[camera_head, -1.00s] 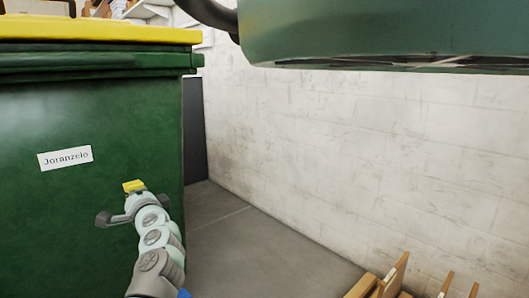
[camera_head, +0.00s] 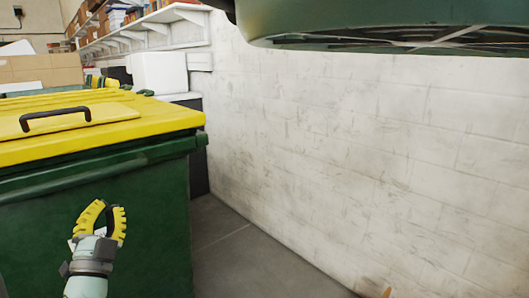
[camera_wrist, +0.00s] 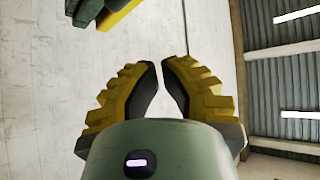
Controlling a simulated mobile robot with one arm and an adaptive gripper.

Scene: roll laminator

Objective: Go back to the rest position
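My gripper (camera_head: 103,207) is raised in front of the green bin (camera_head: 150,215) in the head view, with its yellow, ridged fingers pointing up. In the wrist view my gripper (camera_wrist: 161,68) has its two fingers curved towards each other with a narrow gap between the tips. Nothing shows between the fingers. A roll laminator is not recognisable in these frames.
The bin's yellow lid (camera_head: 150,115) has a dark handle (camera_head: 55,118). A bare white wall (camera_head: 340,150) runs along the right, with free grey floor (camera_head: 235,250) beside it. A large green object (camera_head: 385,22) hangs overhead. Shelves (camera_head: 150,25) hold boxes behind.

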